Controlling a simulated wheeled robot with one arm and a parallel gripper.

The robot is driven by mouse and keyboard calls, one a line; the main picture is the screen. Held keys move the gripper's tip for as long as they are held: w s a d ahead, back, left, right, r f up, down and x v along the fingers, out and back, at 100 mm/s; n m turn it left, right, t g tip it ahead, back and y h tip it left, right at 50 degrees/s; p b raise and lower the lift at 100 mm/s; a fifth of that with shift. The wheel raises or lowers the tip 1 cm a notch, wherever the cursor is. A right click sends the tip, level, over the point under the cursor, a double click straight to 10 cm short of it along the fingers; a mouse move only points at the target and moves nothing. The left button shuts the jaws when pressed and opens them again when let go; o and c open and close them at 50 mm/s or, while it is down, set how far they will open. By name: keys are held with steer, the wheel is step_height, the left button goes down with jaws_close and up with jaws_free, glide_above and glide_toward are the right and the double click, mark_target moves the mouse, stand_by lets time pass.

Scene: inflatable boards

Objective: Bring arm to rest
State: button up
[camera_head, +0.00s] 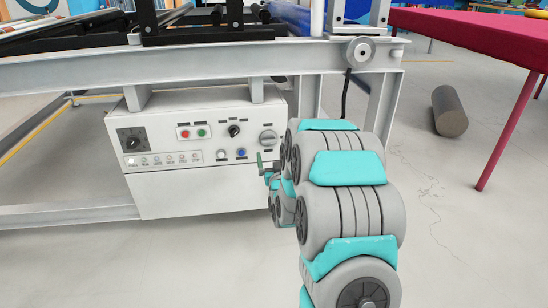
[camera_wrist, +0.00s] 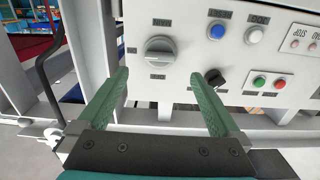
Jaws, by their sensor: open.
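My gripper (camera_head: 262,163) is in front of the right end of a white control panel (camera_head: 160,180), with my arm reaching to it from the lower right. In the wrist view my gripper (camera_wrist: 160,82) has its two green fingers spread wide, with nothing between them. A grey rotary knob (camera_wrist: 160,48) on the panel lies beyond the gap between the fingertips. It also shows in the head view (camera_head: 267,137), just above the gripper. The fingers appear apart from the knob, though the exact distance is hard to tell. My arm hides part of the frame behind it.
The panel also has a black dial (camera_head: 131,140), a black selector (camera_head: 234,131) and several coloured buttons. It hangs under a grey metal frame (camera_head: 220,66). A black cable (camera_wrist: 48,75) runs beside it.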

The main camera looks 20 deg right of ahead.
steer(key=shift+r, duration=0.1)
stand_by(0.4)
steer(key=s+a+r+n+g+y+p, duration=0.2)
steer(key=s+a+r+g+y+p, duration=0.2)
steer(key=s+a+g+p, duration=0.75)
steer(key=s+a+r+g, duration=0.2)
steer(key=s+r, duration=0.1)
steer(key=s, duration=1)
steer(key=s+a+r+n+g, duration=0.1)
steer(key=s+a+r+g, duration=0.2)
steer(key=s, duration=0.9)
steer(key=s+a+r+g+y, duration=0.1)
steer(key=s+a+r+g, duration=0.1)
steer(key=s, duration=1.1)
steer(key=shift+s+a+r+g, duration=0.25)
steer(key=shift+s+r+g, duration=0.1)
steer(key=shift+r, duration=0.25)
steer(key=shift+w, duration=0.1)
